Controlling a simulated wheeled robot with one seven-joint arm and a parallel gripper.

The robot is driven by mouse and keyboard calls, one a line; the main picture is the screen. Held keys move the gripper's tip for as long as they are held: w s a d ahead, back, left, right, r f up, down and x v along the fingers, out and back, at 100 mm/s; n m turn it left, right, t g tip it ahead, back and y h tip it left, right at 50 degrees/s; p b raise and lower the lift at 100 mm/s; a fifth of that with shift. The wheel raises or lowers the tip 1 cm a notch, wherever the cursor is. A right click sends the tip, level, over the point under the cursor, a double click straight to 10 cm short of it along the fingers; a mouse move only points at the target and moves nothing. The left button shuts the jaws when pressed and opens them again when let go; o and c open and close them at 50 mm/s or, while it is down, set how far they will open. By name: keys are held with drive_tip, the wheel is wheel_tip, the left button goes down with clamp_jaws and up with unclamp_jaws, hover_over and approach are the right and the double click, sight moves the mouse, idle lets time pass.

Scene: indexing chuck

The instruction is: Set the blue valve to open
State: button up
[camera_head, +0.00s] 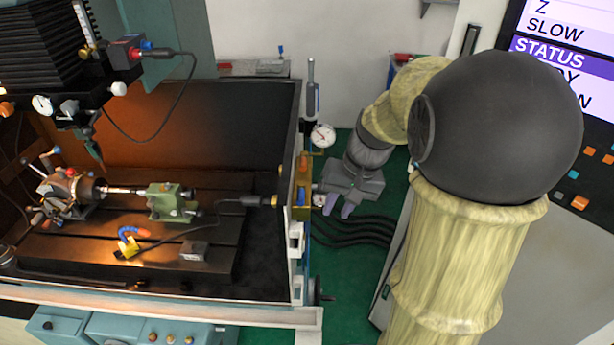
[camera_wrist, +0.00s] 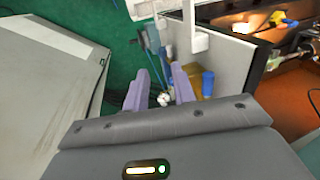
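The blue valve handle (camera_head: 301,197) sits upright on a brass-coloured block (camera_head: 302,170) on the right end wall of the machine enclosure. In the wrist view, a blue cylinder (camera_wrist: 208,84) that looks like this handle stands just right of my right finger, outside the gap. In the wrist view my gripper (camera_wrist: 160,80) shows two purple fingers apart. A small whitish part (camera_wrist: 165,99) shows between them; I cannot tell whether it touches them. The valve's set position is not readable.
A dial gauge (camera_head: 323,135) on a post stands right behind the valve. Black cables (camera_head: 355,232) run across the green floor under my gripper. The enclosure wall (camera_head: 295,250) lies left, and a grey control cabinet (camera_wrist: 45,85) stands on the other side.

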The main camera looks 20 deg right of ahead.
sight(303, 195)
drive_tip(key=w+d+r+y+p, duration=0.1)
drive_tip(key=w+d+r, duration=0.1)
drive_tip(key=r, duration=0.4)
drive_tip(key=w+d+r+t+y+p, duration=0.1)
drive_tip(key=w+d+r+y+p, duration=0.1)
drive_tip(key=r, duration=0.5)
drive_tip(key=shift+w+d+r+y, duration=0.15)
drive_tip(key=shift+d+r+y, duration=0.05)
drive_tip(key=shift+d+y, duration=0.1)
drive_tip(key=shift+a+f, duration=0.1)
drive_tip(key=p+x, duration=0.4)
drive_tip(key=x, duration=1.3)
drive_tip(key=shift+a+f, duration=0.1)
clamp_jaws()
